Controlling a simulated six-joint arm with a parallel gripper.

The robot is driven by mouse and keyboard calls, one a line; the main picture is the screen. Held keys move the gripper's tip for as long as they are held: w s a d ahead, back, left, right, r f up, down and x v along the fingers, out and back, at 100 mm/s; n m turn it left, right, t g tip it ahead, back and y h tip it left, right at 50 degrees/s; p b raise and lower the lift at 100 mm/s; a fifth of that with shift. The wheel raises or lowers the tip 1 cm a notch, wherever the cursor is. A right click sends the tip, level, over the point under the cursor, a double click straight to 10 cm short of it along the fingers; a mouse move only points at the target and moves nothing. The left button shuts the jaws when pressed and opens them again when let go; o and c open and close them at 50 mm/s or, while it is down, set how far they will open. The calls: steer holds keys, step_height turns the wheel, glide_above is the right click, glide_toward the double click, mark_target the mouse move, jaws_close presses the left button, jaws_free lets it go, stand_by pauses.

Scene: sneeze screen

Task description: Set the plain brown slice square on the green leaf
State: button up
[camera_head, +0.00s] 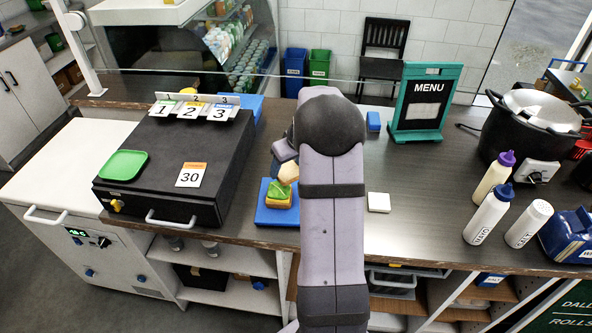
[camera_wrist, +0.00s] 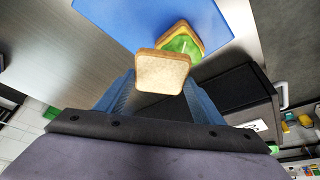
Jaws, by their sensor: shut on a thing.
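A brown bread slice (camera_wrist: 162,73) is held between the fingertips of my gripper (camera_wrist: 162,90), its pale face toward the wrist camera. In the head view the slice (camera_head: 289,172) is tilted, close above and to the right of the green leaf (camera_head: 278,191). The leaf lies on a lower slice (camera_head: 279,203) on a blue board (camera_head: 270,216). In the wrist view the leaf (camera_wrist: 184,43) shows beyond the held slice, which hides part of it. A gap or contact between slice and leaf is hard to tell. My arm hides most of my gripper in the head view.
A black box (camera_head: 150,205) with a green tray (camera_head: 123,165) and number cards stands left of the board. A white square (camera_head: 379,202) lies to the right. Bottles (camera_head: 490,212), a black pot (camera_head: 525,130) and a menu sign (camera_head: 424,100) stand farther right.

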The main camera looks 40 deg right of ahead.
mark_target(280, 176)
steer(key=n, duration=0.1)
steer(key=a+r+n+y, duration=0.1)
steer(key=n, duration=0.1)
steer(key=a+n+y, duration=0.1)
steer(key=n, duration=0.1)
steer(key=shift+w+r, duration=0.35)
steer(key=shift+r, duration=0.05)
steer(key=n, duration=0.1)
steer(key=a+n+y, duration=0.1)
steer(key=shift+s+n+g, duration=0.2)
steer(key=shift+n+g, duration=0.1)
steer(key=shift+g, duration=0.1)
steer(key=shift+s+a+n+g+y, duration=0.15)
steer(key=shift+n+g+y, duration=0.2)
steer(key=shift+n, duration=0.95)
steer(key=shift+f+b, duration=2.25)
steer(key=shift+f, duration=0.1)
steer(key=shift+f+b, duration=0.55)
steer(key=shift+f, duration=0.05)
steer(key=o, duration=1.1)
